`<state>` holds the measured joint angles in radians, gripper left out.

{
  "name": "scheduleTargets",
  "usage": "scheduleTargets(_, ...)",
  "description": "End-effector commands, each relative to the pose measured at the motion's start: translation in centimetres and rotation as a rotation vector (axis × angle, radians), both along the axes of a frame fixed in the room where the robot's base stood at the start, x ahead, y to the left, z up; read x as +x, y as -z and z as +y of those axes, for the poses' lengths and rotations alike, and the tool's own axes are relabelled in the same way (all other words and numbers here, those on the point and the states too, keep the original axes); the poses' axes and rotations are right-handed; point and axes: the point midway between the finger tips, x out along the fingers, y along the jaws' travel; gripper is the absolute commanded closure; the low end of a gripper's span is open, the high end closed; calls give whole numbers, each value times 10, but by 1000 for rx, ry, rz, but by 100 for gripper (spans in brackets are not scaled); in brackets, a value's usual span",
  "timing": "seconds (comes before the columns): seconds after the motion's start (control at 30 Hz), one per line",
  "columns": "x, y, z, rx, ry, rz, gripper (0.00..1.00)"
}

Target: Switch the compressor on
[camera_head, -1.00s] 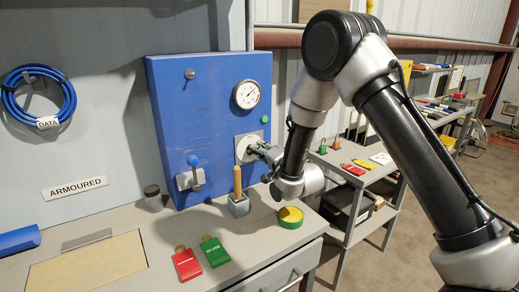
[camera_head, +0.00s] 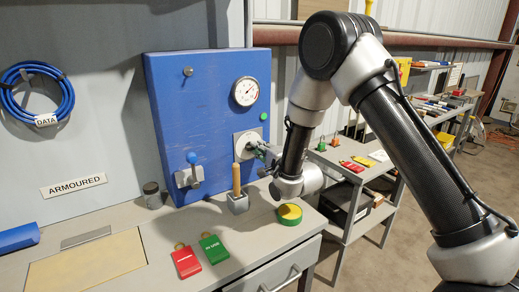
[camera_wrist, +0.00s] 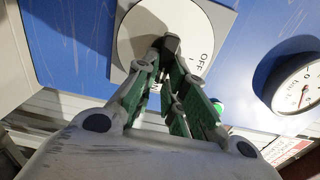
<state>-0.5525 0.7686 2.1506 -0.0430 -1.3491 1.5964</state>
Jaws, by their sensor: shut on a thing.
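The compressor panel is a blue board (camera_head: 165,110) standing at the back of the bench. Its rotary switch has a pale round plate (camera_head: 240,143), which shows large in the wrist view (camera_wrist: 140,35) with the word OFF on it. A dark switch handle (camera_wrist: 170,43) stands out from the plate. My gripper (camera_head: 258,150) is at the switch, its green-padded fingers shut on the handle in the wrist view (camera_wrist: 167,62). The fingers hide part of the plate and its other marking, so the handle's exact setting is unclear. A round gauge (camera_head: 246,92) and a green button (camera_head: 264,116) are above the switch.
A blue-knobbed lever (camera_head: 191,172) is on the panel, left of the switch. A wooden-handled tool stands in a grey holder (camera_head: 238,203) just below my gripper.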

Motion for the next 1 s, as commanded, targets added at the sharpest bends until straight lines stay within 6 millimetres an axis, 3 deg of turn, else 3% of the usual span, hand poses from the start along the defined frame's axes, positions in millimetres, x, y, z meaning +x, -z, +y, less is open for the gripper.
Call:
scheduleTargets(0.17, 0, 1, -1, -1, 3, 2, 100)
scheduleTargets(0.2, 0, 1, -1, -1, 3, 2, 82)
scheduleTargets(0.3, 0, 1, -1, -2, 2, 1, 66)
scheduleTargets(0.67, -3, 0, -3, -1, 1, 0, 66)
scheduleTargets(0.77, -14, 1, -10, -3, 1, 3, 66)
scheduleTargets(1.0, -58, 1, -39, -3, 1, 3, 66)
